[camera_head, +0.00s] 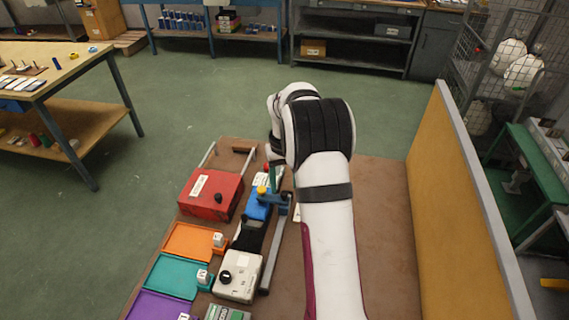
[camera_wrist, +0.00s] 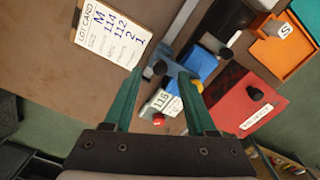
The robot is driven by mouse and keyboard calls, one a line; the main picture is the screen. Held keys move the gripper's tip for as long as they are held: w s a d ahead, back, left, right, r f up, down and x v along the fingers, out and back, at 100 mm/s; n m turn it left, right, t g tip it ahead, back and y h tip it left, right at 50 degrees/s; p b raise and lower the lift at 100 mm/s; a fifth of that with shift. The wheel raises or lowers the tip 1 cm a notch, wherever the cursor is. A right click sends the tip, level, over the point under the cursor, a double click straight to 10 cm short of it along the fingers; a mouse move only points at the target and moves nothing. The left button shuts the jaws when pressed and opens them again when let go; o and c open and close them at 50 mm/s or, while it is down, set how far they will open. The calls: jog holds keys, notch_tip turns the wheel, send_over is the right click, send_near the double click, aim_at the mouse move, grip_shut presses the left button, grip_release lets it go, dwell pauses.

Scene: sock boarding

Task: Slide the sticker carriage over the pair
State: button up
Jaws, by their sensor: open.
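The sticker carriage, a blue bracket (camera_head: 280,200) with a dark knob, sits at the far end of a grey rail (camera_head: 273,262). In the wrist view the carriage (camera_wrist: 176,77) lies between and just beyond my fingertips. My gripper (camera_wrist: 160,74) is open, its green fingers on either side of the carriage's dark knob; contact cannot be told. In the head view my arm hides most of it. A dark folded item, apparently the sock pair (camera_head: 250,236), lies left of the rail, beside a blue block (camera_head: 257,209). The pair also shows in the wrist view (camera_wrist: 225,22).
A red box (camera_head: 210,194), orange tray (camera_head: 188,241), teal tray (camera_head: 172,276) and purple tray (camera_head: 158,306) line the left side. A white device (camera_head: 238,276) stands nearer. A lot card (camera_wrist: 112,33) lies on the table. A yellow panel (camera_head: 452,200) bounds the right.

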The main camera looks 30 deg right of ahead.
notch_tip(320, 180, up, 13)
jog(key=shift+r, duration=0.15)
jog(key=s+a+r, duration=0.4)
jog(key=s+a, duration=0.8)
jog(key=a, duration=0.3)
jog(key=s+a+f+m+y, duration=0.1)
jog(key=s+a+f, duration=0.2)
jog(key=s, duration=0.6)
jog(key=s+a+f, duration=0.3)
jog(key=s+a, duration=0.2)
jog(key=s, duration=0.4)
jog(key=shift+a+f+m+y, duration=0.3)
jog(key=shift+a+m+y, duration=0.05)
jog(key=shift+m+y, duration=0.05)
